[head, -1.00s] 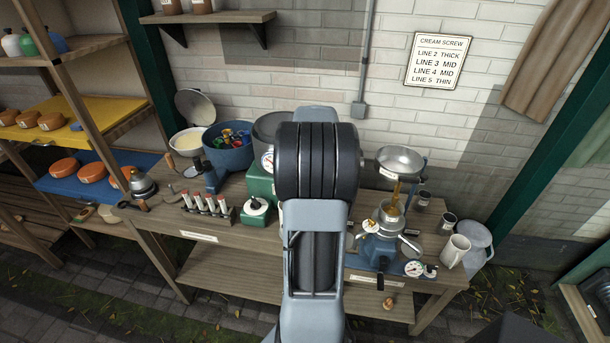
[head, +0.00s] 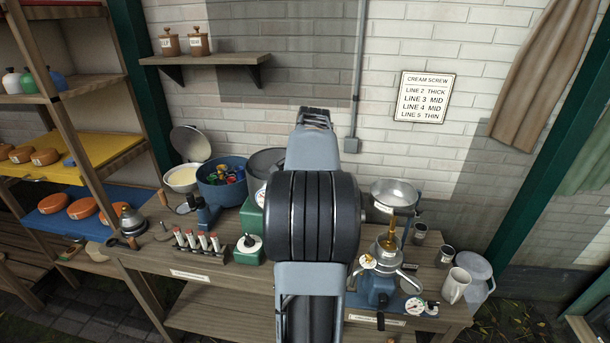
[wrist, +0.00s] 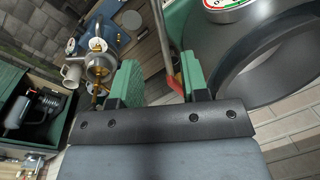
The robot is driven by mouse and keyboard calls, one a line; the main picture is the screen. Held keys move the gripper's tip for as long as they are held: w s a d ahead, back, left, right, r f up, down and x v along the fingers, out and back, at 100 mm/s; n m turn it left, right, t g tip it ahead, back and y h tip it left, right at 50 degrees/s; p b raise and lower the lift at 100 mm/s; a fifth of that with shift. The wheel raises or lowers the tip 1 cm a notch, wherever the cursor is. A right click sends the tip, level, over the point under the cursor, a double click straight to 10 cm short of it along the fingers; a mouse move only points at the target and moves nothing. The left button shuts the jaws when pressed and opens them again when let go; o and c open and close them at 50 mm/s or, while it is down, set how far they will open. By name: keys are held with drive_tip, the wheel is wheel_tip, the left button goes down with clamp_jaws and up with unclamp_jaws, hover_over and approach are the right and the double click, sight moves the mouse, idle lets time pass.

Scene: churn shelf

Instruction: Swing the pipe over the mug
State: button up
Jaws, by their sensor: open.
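The cream mug (head: 455,286) stands upright at the right end of the bench, right of the blue cream separator (head: 376,288) with its silver bowl (head: 394,194). The mug also shows at the upper left in the wrist view (wrist: 72,72). In the wrist view my gripper (wrist: 160,64) is open, with green fingers. A thin grey pipe with a red end (wrist: 175,83) shows between the fingers, nearer the right one; I cannot tell whether they touch. In the head view my arm covers the middle of the bench and hides this pipe.
A large grey drum (wrist: 222,62) fills the right of the wrist view, close to the right finger. On the bench are a blue tub (head: 222,190), red-topped vials (head: 203,246) and small metal cups (head: 445,256). A wall shelf (head: 205,59) hangs at upper left.

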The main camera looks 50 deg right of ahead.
drive_tip(key=shift+s+r, duration=0.15)
drive_tip(key=shift+r, duration=0.7)
drive_tip(key=shift+s+r, duration=0.1)
drive_tip(key=shift+r, duration=0.7)
drive_tip(key=w+a+f+n+h, duration=0.1)
drive_tip(key=a+f+n, duration=0.65)
drive_tip(key=a, duration=0.45)
drive_tip(key=s+a+n+t, duration=0.1)
drive_tip(key=a+n, duration=0.4)
drive_tip(key=a, duration=0.6)
drive_tip(key=s+a+f+n+t+y, duration=0.1)
drive_tip(key=a+n, duration=0.4)
drive_tip(key=a, duration=0.6)
drive_tip(key=shift+s+a+f, duration=0.25)
drive_tip(key=shift+s+a, duration=0.15)
drive_tip(key=shift+s, duration=0.3)
drive_tip(key=shift+d, duration=0.15)
